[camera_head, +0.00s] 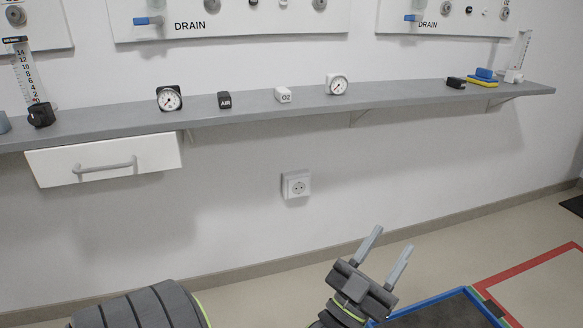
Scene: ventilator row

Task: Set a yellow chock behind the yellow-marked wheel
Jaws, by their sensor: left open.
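My left gripper (393,238) is at the bottom centre-right, its two grey fingers apart, pointing up, with nothing between them. It is below the shelf, in front of the floor and the lower wall. A flat yellow piece (491,84) lies near the right end of the shelf under a blue piece; I cannot tell what it is. I see no wheel and no clear yellow chock. My right gripper is out of view.
A grey wall shelf (240,113) carries gauges, small black and white blocks and a scale. A white drawer (105,160) hangs under its left part. A blue-edged dark tray or mat (440,312) and red floor marking (530,262) are at lower right.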

